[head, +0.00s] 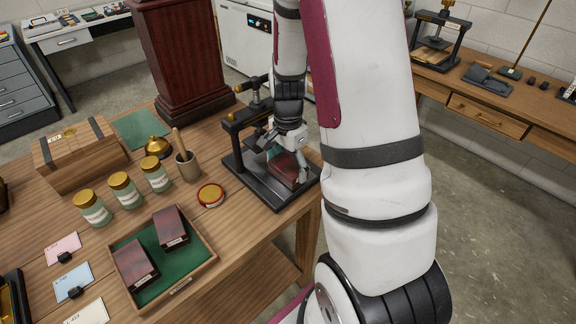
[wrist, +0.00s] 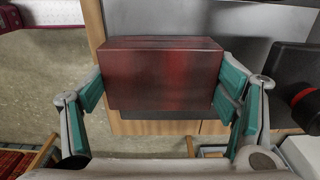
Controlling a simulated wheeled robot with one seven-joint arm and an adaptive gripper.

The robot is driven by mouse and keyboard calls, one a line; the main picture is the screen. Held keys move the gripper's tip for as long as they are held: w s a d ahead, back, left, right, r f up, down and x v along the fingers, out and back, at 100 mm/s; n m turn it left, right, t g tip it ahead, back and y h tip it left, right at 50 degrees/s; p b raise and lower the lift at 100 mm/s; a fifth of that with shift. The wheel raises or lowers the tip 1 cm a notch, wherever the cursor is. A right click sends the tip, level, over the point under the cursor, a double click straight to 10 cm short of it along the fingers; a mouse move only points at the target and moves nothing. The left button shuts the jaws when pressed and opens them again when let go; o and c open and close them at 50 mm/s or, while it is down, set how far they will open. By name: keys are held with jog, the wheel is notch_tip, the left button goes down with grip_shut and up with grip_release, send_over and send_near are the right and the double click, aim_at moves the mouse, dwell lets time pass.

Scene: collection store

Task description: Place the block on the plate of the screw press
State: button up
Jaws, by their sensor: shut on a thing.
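My gripper (head: 288,160) is shut on a dark red block (head: 284,172), reaching down over the front part of the screw press. In the wrist view the block (wrist: 160,75) sits level between the two teal finger pads. The screw press (head: 240,125) is a black frame with brass-coloured knobs and a dark base plate (head: 268,196). The block is over or on this plate; I cannot tell whether its underside touches. My fingers and arm hide part of the block and plate.
Left of the press stand a mortar with pestle (head: 187,165), a brass bell (head: 158,147), several jars (head: 125,190) and a round red-rimmed tin (head: 210,195). A green-lined tray (head: 197,267) holds two dark red blocks. The table edge lies close to the press's front right.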

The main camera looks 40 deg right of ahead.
jog(key=shift+f, duration=0.2)
jog(key=shift+f, duration=0.1)
jog(key=shift+f, duration=0.15)
jog(key=o, duration=1)
jog(key=shift+c, duration=0.2)
jog(key=shift+r, duration=0.2)
